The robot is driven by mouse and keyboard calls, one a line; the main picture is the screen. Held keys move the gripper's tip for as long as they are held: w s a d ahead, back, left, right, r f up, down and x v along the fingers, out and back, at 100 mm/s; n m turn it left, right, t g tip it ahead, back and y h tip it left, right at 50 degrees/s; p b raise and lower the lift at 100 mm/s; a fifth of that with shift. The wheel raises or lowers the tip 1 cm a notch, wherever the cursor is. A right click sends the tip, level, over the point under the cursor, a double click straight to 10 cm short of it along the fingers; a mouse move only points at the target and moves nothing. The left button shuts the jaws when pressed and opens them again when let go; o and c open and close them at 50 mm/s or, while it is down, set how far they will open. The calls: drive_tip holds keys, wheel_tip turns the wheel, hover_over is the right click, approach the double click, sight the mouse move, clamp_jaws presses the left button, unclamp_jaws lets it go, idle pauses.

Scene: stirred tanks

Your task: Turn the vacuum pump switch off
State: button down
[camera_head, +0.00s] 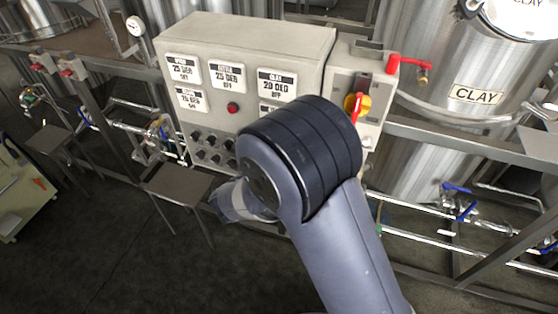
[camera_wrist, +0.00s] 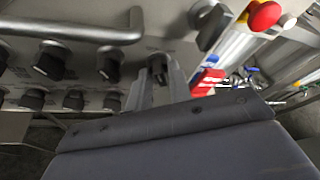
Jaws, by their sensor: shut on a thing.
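In the wrist view, my gripper (camera_wrist: 160,74) reaches up to the face of a grey control panel (camera_wrist: 100,50). It is shut on a small black knob (camera_wrist: 157,66), which is mostly hidden between the fingers. I cannot read a label that tells whether this knob is the vacuum pump switch. Other black knobs stand close by, one (camera_wrist: 108,66) just left of my fingers. In the head view, my arm covers the gripper and the lower right of the control panel (camera_head: 290,45); several black knobs (camera_head: 200,150) show left of the arm.
A metal bar handle (camera_wrist: 70,32) juts out left of my gripper. A smaller box (camera_head: 342,85) with a red and yellow rotary switch (camera_head: 355,106) adjoins the panel's right side. Steel tanks (camera_head: 450,60), pipes and valves stand around. A small metal table (camera_head: 176,182) stands below.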

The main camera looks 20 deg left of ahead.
drive_tip(key=c, duration=1.5)
unclamp_jaws()
drive_tip(key=b+v, duration=0.1)
drive_tip(key=v, duration=0.9)
drive_tip(key=shift+s+a+r, duration=0.1)
drive_tip(key=shift+s+r, duration=0.05)
drive_tip(key=shift+s, duration=0.2)
drive_tip(key=x, duration=1)
drive_tip(key=shift+w, duration=0.35)
